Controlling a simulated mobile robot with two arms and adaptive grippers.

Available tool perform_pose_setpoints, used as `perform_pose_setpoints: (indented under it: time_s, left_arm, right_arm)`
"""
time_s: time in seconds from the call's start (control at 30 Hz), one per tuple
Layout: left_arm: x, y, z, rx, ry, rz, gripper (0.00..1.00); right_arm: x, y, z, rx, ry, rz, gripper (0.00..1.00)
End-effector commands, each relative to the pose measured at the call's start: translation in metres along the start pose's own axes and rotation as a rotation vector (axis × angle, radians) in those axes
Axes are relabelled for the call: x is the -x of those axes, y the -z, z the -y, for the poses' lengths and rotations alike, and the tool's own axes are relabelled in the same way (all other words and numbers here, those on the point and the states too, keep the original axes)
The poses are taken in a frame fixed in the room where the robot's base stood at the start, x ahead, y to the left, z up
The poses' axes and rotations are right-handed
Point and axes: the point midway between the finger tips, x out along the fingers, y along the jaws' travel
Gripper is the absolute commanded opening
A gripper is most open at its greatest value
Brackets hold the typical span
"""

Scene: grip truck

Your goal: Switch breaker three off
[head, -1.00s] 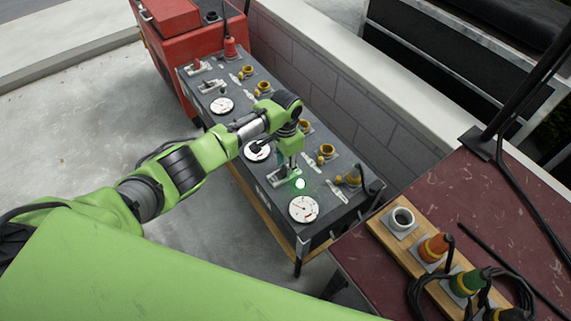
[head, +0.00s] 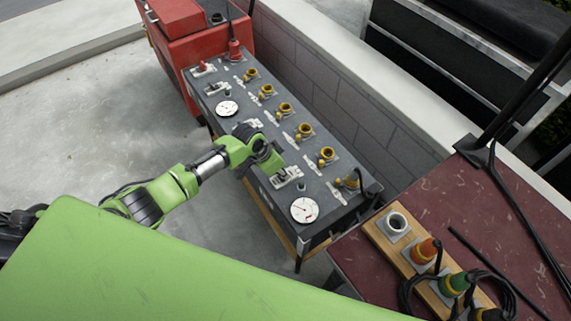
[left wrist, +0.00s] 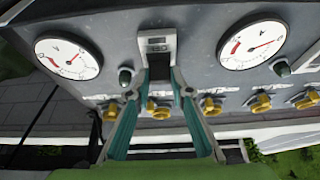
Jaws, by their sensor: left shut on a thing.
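A grey panel (head: 325,170) carries a row of white-framed breakers. The breaker at its right end (head: 286,177) shows beside my left wrist; in the left wrist view the same breaker (left wrist: 157,42) stands between two gauges. My left gripper (left wrist: 157,90) has its teal fingers converging on the dark handle at that breaker, shut on it. The fingers are hidden behind my wrist in the head view. A dark, unlit green lamp (head: 301,186) is next to the breaker. Another breaker (head: 247,127) is partly behind my arm. My right gripper is out of view.
Round gauges (head: 303,210) line the panel's near side, with yellow sockets (head: 305,130) behind. A plug with a cable (head: 352,180) rises at the right end. A red-brown table (head: 470,205) holds a board of plugs. A brick wall (head: 340,105) runs behind.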

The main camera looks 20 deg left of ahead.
Motion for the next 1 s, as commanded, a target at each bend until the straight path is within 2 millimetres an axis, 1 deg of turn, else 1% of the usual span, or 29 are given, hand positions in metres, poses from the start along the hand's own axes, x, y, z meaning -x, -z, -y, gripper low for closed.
perform_pose_setpoints:
  time_s: [0.03,0.13,0.2,0.4,0.7,0.8,1.0]
  left_arm:
    - [-0.001,-0.007,0.0,0.002,-0.001,-0.042,0.0]
    - [-0.003,-0.013,0.001,0.001,0.001,-0.138,0.0]
    - [-0.005,-0.017,0.001,0.001,0.001,-0.203,0.0]
    - [-0.007,-0.024,0.001,-0.002,0.001,-0.349,0.0]
    - [-0.006,-0.03,0.001,-0.002,0.001,-0.498,0.0]
    - [-0.006,-0.031,0.001,-0.001,0.001,-0.531,0.0]
    - [-0.003,-0.031,0.001,-0.002,0.001,-0.571,0.0]
  right_arm:
    - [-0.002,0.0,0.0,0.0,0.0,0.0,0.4]
    - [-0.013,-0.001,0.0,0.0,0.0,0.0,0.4]
    - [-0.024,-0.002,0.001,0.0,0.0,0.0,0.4]
    - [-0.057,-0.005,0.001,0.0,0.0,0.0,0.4]
    - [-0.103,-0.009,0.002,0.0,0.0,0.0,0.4]
    - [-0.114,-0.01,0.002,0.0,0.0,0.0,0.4]
    - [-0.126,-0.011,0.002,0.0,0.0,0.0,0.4]
